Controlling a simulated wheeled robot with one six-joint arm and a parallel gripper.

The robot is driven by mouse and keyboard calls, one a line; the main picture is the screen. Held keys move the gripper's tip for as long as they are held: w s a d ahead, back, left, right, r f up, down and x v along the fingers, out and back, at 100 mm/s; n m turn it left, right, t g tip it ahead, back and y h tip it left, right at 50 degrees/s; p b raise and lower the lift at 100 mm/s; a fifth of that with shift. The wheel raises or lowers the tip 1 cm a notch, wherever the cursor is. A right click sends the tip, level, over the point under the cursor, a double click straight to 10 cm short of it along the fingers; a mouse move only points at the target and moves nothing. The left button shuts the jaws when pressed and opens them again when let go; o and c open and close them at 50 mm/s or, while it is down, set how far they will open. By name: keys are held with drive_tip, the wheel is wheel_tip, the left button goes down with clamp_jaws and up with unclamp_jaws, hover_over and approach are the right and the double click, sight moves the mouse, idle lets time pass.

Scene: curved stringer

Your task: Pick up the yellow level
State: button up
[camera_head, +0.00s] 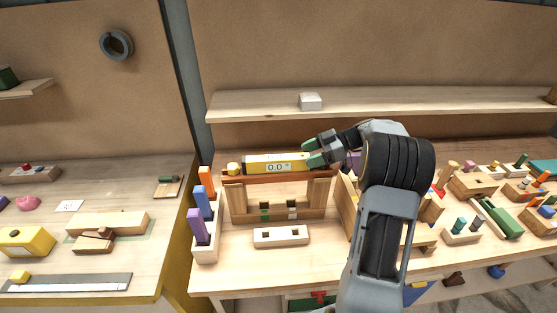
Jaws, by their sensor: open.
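The yellow level (262,163) lies across the top of a small wooden stand (236,197) on the bench. Its display reads 0.0. My gripper (311,153) comes in from the right at the level's right end. Its green-tipped fingers are open, one above the level and one by its right end. I cannot tell whether the fingers touch it.
A pale block with orange, blue and purple pegs (206,249) stands left of the stand. A pale two-hole block (281,237) lies in front. A shelf (400,101) with a white box (311,101) runs behind. Several wooden toys crowd the right side.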

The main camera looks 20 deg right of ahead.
drive_tip(key=shift+x, duration=1.15)
drive_tip(key=c, duration=1.2)
